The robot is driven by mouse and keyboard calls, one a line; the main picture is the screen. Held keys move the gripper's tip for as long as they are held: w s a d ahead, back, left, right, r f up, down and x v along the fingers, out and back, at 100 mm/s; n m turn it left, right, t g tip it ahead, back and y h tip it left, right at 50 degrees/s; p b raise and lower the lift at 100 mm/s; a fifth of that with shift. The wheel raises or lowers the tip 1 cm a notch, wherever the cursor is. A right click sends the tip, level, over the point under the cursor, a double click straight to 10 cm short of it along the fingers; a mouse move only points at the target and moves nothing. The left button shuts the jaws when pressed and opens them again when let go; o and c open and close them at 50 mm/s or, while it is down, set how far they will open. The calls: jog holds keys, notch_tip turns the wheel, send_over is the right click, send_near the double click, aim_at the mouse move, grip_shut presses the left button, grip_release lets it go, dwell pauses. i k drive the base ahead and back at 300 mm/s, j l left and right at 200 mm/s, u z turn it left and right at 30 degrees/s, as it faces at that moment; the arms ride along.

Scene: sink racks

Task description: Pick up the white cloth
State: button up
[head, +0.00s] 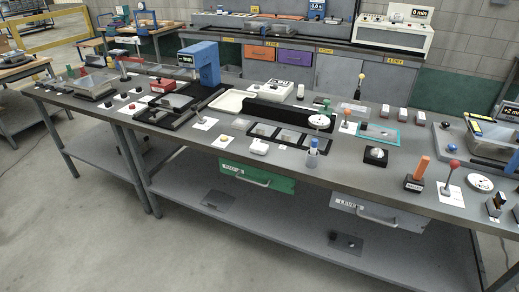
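A small rounded white lump (259,146) lies on the grey workbench (215,139) near its front edge, above the green drawer. It may be the white cloth, but it is too small to tell for sure. My gripper is not in view, so its distance from the lump cannot be seen.
A black divided tray (290,136) lies behind the lump, and a blue-and-white cup-like item (312,150) stands to its right. A white tray (233,101) and a blue press-like block (204,62) are farther back. A green drawer (257,178) hangs below the bench. The floor in front is clear.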

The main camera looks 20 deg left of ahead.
aim_at(261, 148)
jog(key=i+j+u, duration=0.3)
jog(key=i+j, duration=0.4)
jog(key=j, duration=0.2)
jog(key=i+j+u, duration=0.3)
jog(key=i+j, duration=0.4)
jog(key=i, duration=0.1)
